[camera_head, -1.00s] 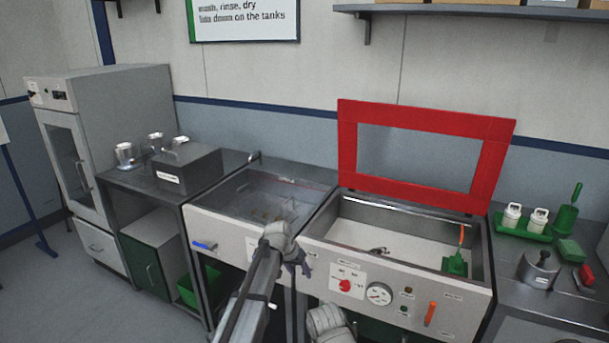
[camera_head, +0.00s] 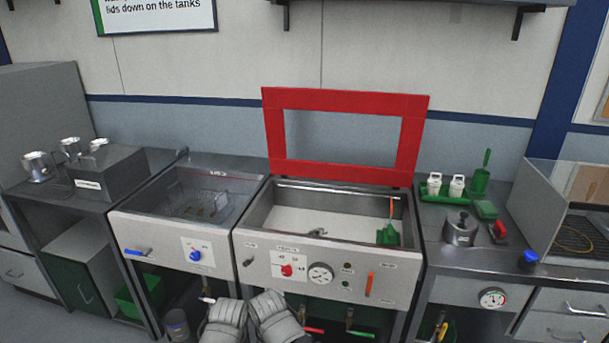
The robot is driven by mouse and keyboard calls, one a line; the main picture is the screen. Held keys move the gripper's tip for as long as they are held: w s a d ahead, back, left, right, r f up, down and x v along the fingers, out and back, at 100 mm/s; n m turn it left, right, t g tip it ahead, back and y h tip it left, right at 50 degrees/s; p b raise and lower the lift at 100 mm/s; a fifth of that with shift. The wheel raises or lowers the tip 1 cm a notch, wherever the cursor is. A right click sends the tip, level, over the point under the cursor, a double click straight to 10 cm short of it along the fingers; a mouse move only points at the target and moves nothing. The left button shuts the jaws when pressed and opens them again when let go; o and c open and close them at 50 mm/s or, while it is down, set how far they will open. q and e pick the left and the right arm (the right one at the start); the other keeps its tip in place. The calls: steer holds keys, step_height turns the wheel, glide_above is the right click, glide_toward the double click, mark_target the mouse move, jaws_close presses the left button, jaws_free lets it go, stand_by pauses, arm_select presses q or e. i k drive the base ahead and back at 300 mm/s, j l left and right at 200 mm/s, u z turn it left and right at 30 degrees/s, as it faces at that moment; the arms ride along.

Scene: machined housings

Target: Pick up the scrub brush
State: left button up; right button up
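I cannot tell for certain which item is the scrub brush. A small red-topped item (camera_head: 499,229) on the right counter has a brush-like block shape. A green tool with an orange handle (camera_head: 388,234) leans in the right corner of the open tank (camera_head: 325,255). An upright green tool with a handle (camera_head: 480,180) stands at the back of the right counter. I see no fingertips of either gripper. Nothing visible touches the counter items.
The tank's red-framed lid (camera_head: 345,170) stands raised. A metal pot (camera_head: 460,229), a green block (camera_head: 486,210) and a green tray (camera_head: 436,198) with white containers crowd the right counter. A clear-sided box (camera_head: 545,215) stands farther right. The left tank's clear lid (camera_head: 195,195) is down.

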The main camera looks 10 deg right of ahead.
mark_target(390, 234)
steer(key=z, duration=0.65)
